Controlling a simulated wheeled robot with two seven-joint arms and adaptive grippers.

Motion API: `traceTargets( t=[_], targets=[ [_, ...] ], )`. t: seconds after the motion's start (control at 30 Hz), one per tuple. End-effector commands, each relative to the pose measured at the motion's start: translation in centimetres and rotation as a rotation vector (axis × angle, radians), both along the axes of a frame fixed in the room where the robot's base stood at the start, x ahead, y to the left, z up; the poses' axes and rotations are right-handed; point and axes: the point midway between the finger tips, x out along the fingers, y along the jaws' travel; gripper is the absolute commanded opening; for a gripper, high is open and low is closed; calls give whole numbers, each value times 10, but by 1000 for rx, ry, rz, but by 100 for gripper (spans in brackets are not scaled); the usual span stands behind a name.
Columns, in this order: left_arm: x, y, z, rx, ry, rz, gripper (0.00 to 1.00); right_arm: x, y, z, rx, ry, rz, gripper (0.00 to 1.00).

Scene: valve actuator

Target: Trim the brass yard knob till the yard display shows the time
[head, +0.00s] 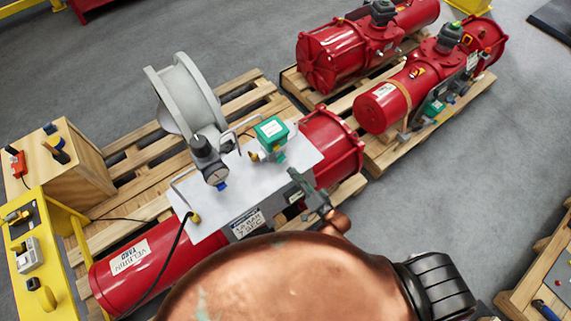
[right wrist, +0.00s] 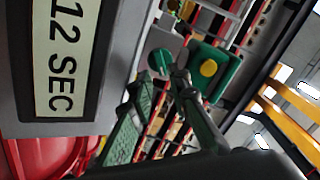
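The yard actuator is the red cylinder labelled VELDRUN YARD (head: 130,257), lying on a pallet under a pale plate. In the right wrist view a grey-framed display (right wrist: 62,55) reads 12 SEC. A small brass-coloured fitting (head: 253,156) shows beside the green box (head: 271,131); I cannot tell whether it is the yard knob. My right gripper (head: 297,180) is over the plate's right edge, its fingers apart and empty in the wrist view (right wrist: 160,82). My left gripper is out of view.
A yellow stand (head: 30,225) and wooden crate (head: 75,165) are at left. My copper-coloured arm hides the near foreground.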

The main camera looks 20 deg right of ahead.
Motion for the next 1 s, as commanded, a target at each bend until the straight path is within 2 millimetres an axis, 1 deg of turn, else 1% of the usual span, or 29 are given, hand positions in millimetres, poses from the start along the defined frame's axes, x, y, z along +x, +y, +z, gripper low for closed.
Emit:
traceTargets(
  t=[0.03, 0.2, 0.3, 0.4, 0.73, 0.97, 1.0],
  targets=[
    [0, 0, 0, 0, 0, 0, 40, 9, 4, 2, 2, -3, 0, 17],
    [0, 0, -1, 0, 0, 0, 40, 34, 13, 1, 1, -2, 1, 17],
    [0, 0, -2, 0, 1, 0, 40, 45, 17, 1, -1, -1, 2, 17],
    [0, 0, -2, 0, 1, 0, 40, 51, 20, 0, -1, -1, 1, 17],
    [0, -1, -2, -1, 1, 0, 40, 53, 20, 0, -1, 1, 2, 16],
    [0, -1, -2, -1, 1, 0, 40, 53, 20, 0, -1, 1, 2, 0],
    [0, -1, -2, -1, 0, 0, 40, 53, 20, 0, -1, 1, 2, 0]
  ],
)
